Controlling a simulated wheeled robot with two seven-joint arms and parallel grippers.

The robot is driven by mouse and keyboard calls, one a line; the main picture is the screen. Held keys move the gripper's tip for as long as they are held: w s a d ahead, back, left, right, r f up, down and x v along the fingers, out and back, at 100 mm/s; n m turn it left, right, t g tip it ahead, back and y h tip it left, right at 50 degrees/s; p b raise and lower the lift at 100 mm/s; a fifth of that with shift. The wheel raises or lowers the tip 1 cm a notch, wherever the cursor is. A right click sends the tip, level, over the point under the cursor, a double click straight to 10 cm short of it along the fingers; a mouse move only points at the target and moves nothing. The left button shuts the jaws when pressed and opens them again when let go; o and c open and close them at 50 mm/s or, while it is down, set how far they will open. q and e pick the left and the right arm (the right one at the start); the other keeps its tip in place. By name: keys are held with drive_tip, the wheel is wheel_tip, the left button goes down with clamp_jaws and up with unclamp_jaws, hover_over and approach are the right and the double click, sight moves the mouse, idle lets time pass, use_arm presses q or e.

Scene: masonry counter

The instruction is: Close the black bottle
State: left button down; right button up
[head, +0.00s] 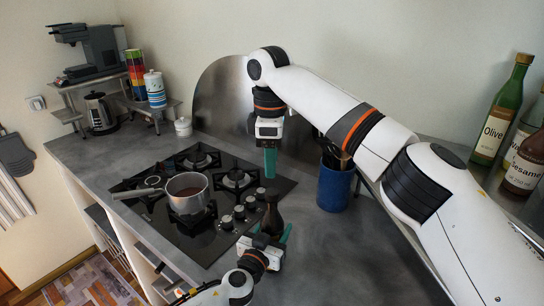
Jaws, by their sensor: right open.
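The black bottle (272,216) stands upright on the counter, right of the hob's front knobs. My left gripper (270,232) comes in from the bottom, with its teal fingers on either side of the bottle's body, shut on it. The bottle's lower part is hidden behind this gripper. My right gripper (270,162) points down above the bottle, open and apart from it. Its fingers overlap from this angle and I see nothing held in them. I cannot tell whether a cap sits on the bottle's dark top.
A black hob (160,210) with a saucepan (187,192) lies to the left. A blue utensil pot (335,187) stands to the right of the bottle. Glass bottles, one an olive bottle (502,110), stand on a shelf at right. The counter front right of the bottle is clear.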

sight(272, 191)
drive_tip(key=n, duration=0.7)
drive_tip(key=shift+s+r, duration=0.1)
drive_tip(key=shift+f, duration=4)
drive_tip(key=c, duration=1.1)
drive_tip(key=shift+o, duration=0.2)
